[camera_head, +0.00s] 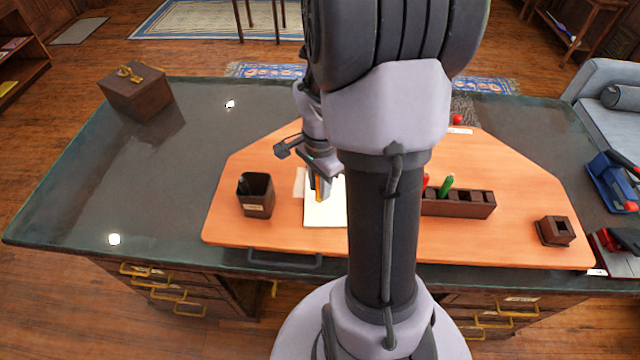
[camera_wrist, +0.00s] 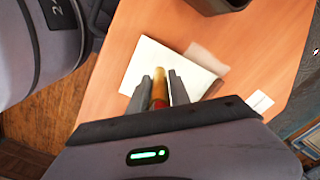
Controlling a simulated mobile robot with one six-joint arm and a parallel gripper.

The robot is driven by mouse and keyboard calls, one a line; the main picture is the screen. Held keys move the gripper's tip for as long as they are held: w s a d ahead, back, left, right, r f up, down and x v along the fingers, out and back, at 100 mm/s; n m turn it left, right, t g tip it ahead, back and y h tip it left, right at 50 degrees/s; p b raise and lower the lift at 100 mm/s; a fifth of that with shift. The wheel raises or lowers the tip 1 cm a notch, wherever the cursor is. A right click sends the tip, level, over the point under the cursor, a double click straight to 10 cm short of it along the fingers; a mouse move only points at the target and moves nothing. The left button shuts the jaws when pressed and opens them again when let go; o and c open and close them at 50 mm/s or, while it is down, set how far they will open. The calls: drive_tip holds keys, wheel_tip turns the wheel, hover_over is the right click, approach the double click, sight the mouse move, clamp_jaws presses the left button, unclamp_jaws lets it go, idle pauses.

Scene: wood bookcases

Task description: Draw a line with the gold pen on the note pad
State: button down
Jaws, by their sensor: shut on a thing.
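The note pad (camera_head: 325,212) is a pale cream sheet on the orange board in the head view, partly hidden behind my arm. It also shows in the wrist view (camera_wrist: 150,60), beyond the fingers. My gripper (camera_head: 319,184) is over the pad's upper left part in the head view. In the wrist view its two fingers (camera_wrist: 160,88) are shut on the gold pen (camera_wrist: 160,82), which has a gold end and a reddish part nearer the palm. The gold pen (camera_head: 319,192) shows small and orange-gold in the head view. Whether its tip touches the paper cannot be told.
The orange board (camera_head: 480,232) lies on a dark glass-topped desk (camera_head: 130,180). A dark pen cup (camera_head: 256,196) stands left of the pad. A wooden holder (camera_head: 460,205) with red and green pens and a small dark box (camera_head: 554,231) stand right. A wooden box (camera_head: 138,92) sits far left.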

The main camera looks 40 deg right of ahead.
drive_tip(key=shift+f+b, duration=0.55)
drive_tip(key=shift+f, duration=0.05)
idle(0.6)
drive_tip(key=shift+s+d, duration=0.1)
drive_tip(key=shift+s+d, duration=1.85)
drive_tip(key=shift+s, duration=0.05)
drive_tip(key=shift+w+a+b, duration=0.4)
drive_tip(key=shift+w+a, duration=1.6)
drive_tip(key=shift+w, duration=0.05)
wheel_tip(320, 180, up, 8)
drive_tip(key=p, duration=0.6)
drive_tip(key=shift+r+p, duration=0.15)
drive_tip(key=shift+p, duration=0.15)
